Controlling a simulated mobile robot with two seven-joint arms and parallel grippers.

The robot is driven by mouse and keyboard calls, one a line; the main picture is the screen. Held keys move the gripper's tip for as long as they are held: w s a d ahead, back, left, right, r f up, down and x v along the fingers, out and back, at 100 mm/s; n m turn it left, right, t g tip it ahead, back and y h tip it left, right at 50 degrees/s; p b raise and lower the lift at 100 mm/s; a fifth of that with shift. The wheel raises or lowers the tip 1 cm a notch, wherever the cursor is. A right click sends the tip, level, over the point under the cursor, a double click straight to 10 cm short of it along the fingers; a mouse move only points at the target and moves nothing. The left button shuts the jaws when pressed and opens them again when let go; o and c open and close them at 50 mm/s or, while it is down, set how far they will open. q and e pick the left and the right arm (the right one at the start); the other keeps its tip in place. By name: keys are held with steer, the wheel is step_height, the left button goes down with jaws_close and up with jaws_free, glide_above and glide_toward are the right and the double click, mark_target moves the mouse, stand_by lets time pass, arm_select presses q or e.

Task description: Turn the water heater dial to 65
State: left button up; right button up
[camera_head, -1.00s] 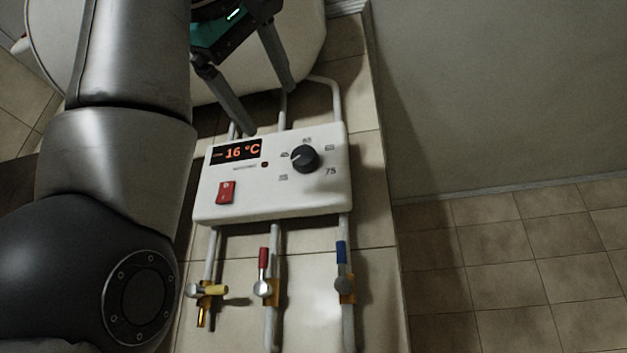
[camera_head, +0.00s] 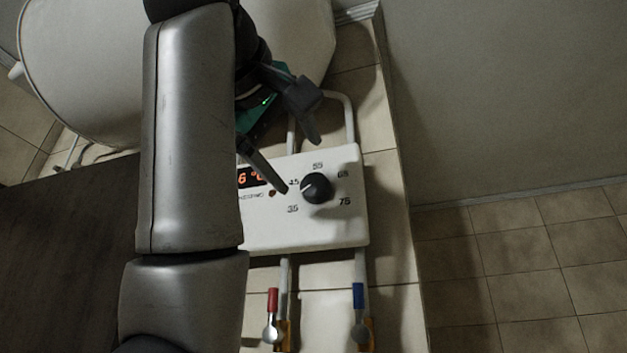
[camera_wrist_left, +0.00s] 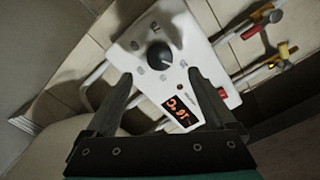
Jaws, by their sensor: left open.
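The water heater's white control box (camera_head: 345,225) has a round black dial (camera_head: 317,188) with marks from 35 to 75 around it. The dial's white pointer faces left, near the 45 mark; the 65 mark (camera_head: 343,174) is at its upper right. The lit display (camera_head: 248,179) is partly hidden by my left arm; in the left wrist view the display (camera_wrist_left: 177,110) shows 16 °C upside down. My left gripper (camera_head: 300,166) is open and empty, its fingers pointing toward the dial. In the left wrist view the dial (camera_wrist_left: 158,52) is ahead of the gap between the fingertips (camera_wrist_left: 160,73), apart from them.
A red-handled valve (camera_head: 272,302) and a blue-handled valve (camera_head: 358,297) are on the pipes below the box. A red switch (camera_wrist_left: 222,93) and a yellow-handled valve (camera_wrist_left: 284,51) show in the left wrist view. A large white tank (camera_head: 85,65) is behind. Tiled floor at right is clear.

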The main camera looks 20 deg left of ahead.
mark_target(313, 184)
arm_select(q)
steer(key=shift+w+r+p, duration=0.2)
steer(key=shift+w+p, duration=0.95)
steer(key=shift+p, duration=0.45)
steer(key=shift+w+d+f+p, duration=0.15)
steer(key=shift+w+p, duration=0.95)
steer(key=shift+w, duration=1.45)
steer(key=shift+f, duration=0.1)
steer(key=c, duration=1.4)
